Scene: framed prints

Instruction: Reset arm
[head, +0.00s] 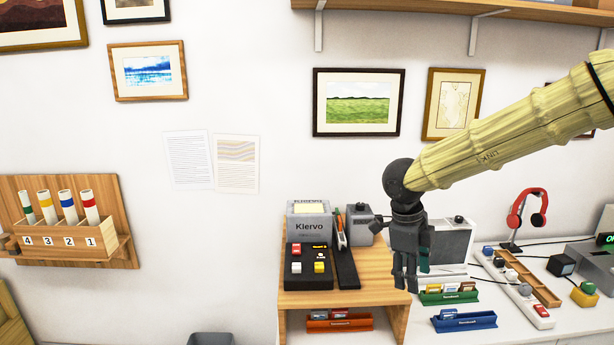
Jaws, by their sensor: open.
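My gripper (405,284) hangs fingers-down at the end of my pale yellow arm, which reaches in from the right. It is open and nothing shows between its fingers. It hangs in front of a grey box (452,240) and beside the right edge of a small wooden stand (345,298). It covers part of both the box and the things behind it. I cannot tell whether it touches anything.
A grey device labelled Klervo (308,222) stands on the wooden stand. Green (448,298) and blue (464,323) trays, a row of coloured knobs and red headphones (527,212) lie to the right. A wall rack (72,222) hangs left.

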